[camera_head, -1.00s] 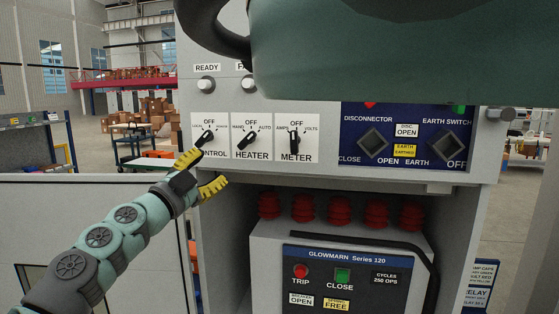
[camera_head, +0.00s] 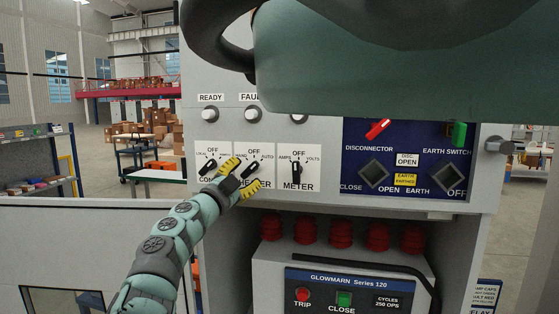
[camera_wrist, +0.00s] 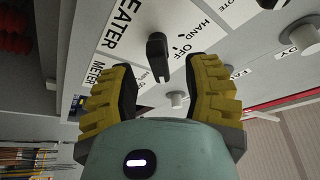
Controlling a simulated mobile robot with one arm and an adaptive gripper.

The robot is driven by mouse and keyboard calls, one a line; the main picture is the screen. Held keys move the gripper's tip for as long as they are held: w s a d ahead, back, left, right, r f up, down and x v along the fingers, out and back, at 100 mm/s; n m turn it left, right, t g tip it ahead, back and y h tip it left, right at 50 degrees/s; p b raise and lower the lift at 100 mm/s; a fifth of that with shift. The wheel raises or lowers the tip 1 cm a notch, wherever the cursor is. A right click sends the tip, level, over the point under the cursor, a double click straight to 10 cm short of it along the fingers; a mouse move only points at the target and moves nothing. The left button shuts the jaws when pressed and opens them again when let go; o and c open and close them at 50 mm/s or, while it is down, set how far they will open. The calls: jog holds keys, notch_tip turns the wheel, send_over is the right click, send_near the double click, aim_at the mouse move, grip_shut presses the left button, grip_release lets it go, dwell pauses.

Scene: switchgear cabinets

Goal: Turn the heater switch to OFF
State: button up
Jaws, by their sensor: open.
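The heater switch (camera_head: 253,168) is a black knob on a white plate, with HAND, OFF and AUTO around it. In the head view it is tilted, its upper end leaning right toward the AUTO side, not upright at OFF. My gripper (camera_head: 243,177) is open at this plate, its yellow fingers at the knob's lower left and covering part of the HEATER label. In the wrist view the knob (camera_wrist: 158,57) stands ahead of and between the open fingers (camera_wrist: 160,92), apart from both. The OFF and HAND marks show there; AUTO is not visible.
The control switch (camera_head: 209,167) is left of the heater switch, partly behind my gripper. The meter switch (camera_head: 296,172) is close on the right. Indicator lamps (camera_head: 252,114) sit above. The blue disconnector panel (camera_head: 405,140) is farther right. A ledge and open compartment lie below.

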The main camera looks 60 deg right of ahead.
aim_at(247, 172)
jog(key=shift+x, duration=1.2)
jog(key=shift+d+r+p, duration=0.1)
jog(key=shift+d+p, duration=0.2)
jog(key=shift+o, duration=0.4)
grip_shut()
